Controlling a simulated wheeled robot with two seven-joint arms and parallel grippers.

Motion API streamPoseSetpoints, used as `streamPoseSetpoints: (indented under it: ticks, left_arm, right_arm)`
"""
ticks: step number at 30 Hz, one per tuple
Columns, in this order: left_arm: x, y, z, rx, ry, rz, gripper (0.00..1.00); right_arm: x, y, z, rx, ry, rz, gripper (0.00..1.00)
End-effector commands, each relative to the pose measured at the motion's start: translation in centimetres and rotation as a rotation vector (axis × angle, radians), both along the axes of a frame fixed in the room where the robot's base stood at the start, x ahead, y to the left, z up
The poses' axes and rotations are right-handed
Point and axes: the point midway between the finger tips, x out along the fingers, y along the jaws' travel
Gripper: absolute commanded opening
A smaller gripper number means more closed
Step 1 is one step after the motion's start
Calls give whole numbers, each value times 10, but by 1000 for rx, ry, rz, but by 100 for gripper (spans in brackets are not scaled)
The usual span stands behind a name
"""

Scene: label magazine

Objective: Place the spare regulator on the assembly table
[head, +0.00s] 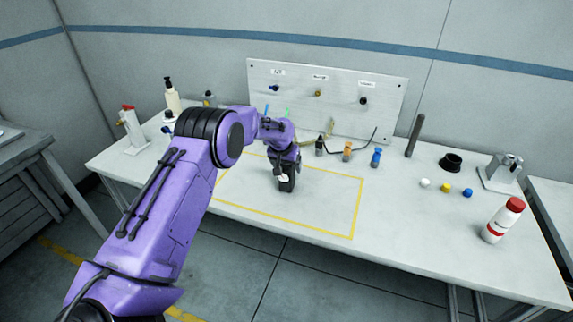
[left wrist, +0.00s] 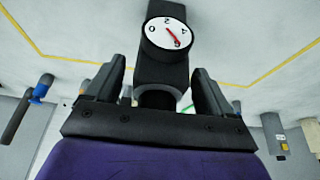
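The spare regulator (head: 287,184) is a dark, blocky body with a round white gauge on its front. It appears upright on the assembly table (head: 325,200), inside the yellow outline. In the left wrist view the regulator (left wrist: 160,73) shows its gauge face with a red needle. My left gripper (head: 284,164) points down over the regulator's top. In the left wrist view its fingers (left wrist: 160,66) stand on both sides of the regulator's neck, with a light gap visible at the left finger. Whether the base fully touches the table is hard to tell. My right gripper is out of view.
A panel (head: 385,95) with several fittings stands behind. Small orange (head: 347,150) and blue (head: 376,157) items stand near it. A red-capped bottle (head: 503,220), coloured caps (head: 446,188) and a metal stand (head: 502,172) are at the right. The outlined area right of the regulator is clear.

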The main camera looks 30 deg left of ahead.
Motion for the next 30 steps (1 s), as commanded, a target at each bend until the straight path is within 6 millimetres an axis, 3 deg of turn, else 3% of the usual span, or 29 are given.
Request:
streamPoseSetpoints:
  ticks: [8, 21, 30]
  left_arm:
    - [-2, -1, 13, 0, -3, 0, 83]
    - [-40, -10, 104, 0, -2, 0, 83]
    - [-45, -11, 114, 0, 1, 0, 83]
  right_arm:
    - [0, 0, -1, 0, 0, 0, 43]
    - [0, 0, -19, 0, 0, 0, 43]
    - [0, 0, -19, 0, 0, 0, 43]
